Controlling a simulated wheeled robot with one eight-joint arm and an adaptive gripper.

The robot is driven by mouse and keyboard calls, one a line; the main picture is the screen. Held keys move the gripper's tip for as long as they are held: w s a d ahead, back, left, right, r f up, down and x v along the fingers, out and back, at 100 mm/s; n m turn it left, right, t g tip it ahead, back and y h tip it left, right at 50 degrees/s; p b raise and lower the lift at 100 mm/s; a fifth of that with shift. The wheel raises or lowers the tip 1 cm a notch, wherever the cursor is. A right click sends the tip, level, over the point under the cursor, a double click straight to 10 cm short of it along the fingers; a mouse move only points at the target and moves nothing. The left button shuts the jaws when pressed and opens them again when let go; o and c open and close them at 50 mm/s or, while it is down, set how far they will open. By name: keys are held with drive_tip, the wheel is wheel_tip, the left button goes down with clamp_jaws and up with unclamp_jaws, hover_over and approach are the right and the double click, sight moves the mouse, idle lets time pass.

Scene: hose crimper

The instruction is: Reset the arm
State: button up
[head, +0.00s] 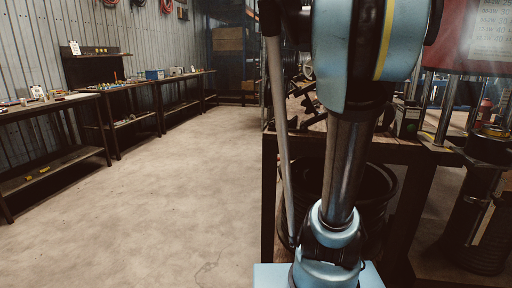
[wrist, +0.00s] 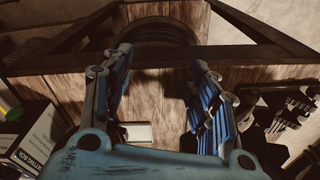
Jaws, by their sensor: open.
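My arm, light blue with a yellow stripe, stands large in the front of the head view and covers part of the workbench (head: 400,150). My gripper (wrist: 160,65) shows in the wrist view with its two blue-padded fingers apart and nothing between them. It is over the wooden bench top (wrist: 165,95). A small pale block (wrist: 135,132) lies on the wood close to the left finger's base. The gripper cannot be made out in the head view.
A lettered box (wrist: 38,138) stands left of the gripper, and dark metal parts (wrist: 290,110) lie on the right. A round black container (head: 380,195) is under the bench. The crimper's red panel (head: 480,35) is at right. Open concrete floor (head: 180,190) and wall benches (head: 50,105) lie left.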

drive_tip(key=s+a+f+n, duration=0.2)
drive_tip(key=s+a+f, duration=0.2)
drive_tip(key=f, duration=0.5)
drive_tip(key=s+a+f+n, duration=0.2)
drive_tip(key=s+a+f, duration=0.2)
drive_tip(key=s+f, duration=0.2)
drive_tip(key=s+a+f+n+t, duration=0.1)
drive_tip(key=s+a+f, duration=0.3)
drive_tip(key=f, duration=0.7)
drive_tip(key=shift+s+a+f+n, duration=0.3)
drive_tip(key=shift+s+n, duration=0.3)
drive_tip(key=shift+s, duration=0.5)
drive_tip(key=shift+w+f, duration=0.2)
drive_tip(key=shift+w, duration=0.25)
